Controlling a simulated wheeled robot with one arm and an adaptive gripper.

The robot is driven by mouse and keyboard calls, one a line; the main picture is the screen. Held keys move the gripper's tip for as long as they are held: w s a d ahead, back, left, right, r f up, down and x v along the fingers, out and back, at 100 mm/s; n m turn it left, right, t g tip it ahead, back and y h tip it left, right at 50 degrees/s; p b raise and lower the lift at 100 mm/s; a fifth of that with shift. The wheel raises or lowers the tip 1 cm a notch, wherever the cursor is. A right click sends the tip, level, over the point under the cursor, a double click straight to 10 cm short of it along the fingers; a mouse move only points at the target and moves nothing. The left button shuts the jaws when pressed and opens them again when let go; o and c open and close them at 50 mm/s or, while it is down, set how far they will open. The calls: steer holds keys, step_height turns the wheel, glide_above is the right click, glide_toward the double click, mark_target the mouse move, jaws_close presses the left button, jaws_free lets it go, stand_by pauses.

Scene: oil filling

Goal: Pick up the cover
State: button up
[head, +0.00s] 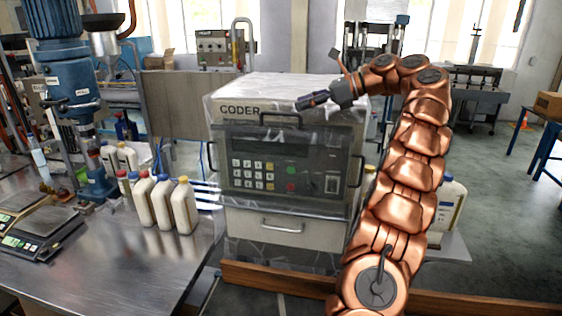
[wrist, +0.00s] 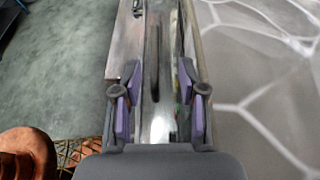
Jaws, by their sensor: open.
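The cover (head: 270,143) looks like a dark, see-through panel on the front of the CODER machine (head: 290,90). A black handle (head: 281,117) is at its top edge. My gripper (head: 302,102) is above the machine's top front edge, close to the handle's right end. In the wrist view my gripper (wrist: 160,95) is open, its purple-padded fingers apart. A long dark bar (wrist: 153,55), probably the handle, runs in line with the gap between them. I cannot tell whether the fingers touch it.
Clear crinkled film (wrist: 260,70) lies over the machine's top. White bottles (head: 182,207) stand on the metal bench (head: 130,265) at left. A blue mixer (head: 65,80) stands behind them. A wooden beam (head: 265,277) runs below the machine.

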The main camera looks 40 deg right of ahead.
mark_target(281, 114)
steer(key=shift+x, duration=1.05)
steer(key=shift+w+a+f, duration=0.15)
steer(key=shift+f, duration=0.1)
steer(key=shift+a, duration=0.1)
steer(key=shift+w+a+f, duration=0.35)
steer(key=shift+a+f, duration=0.05)
steer(key=shift+a, duration=0.15)
steer(key=shift+w+a+f, duration=0.35)
steer(key=shift+a+f, duration=0.1)
steer(key=shift+a, duration=0.05)
steer(key=shift+x, duration=0.95)
steer(key=shift+c, duration=0.4)
jaws_close()
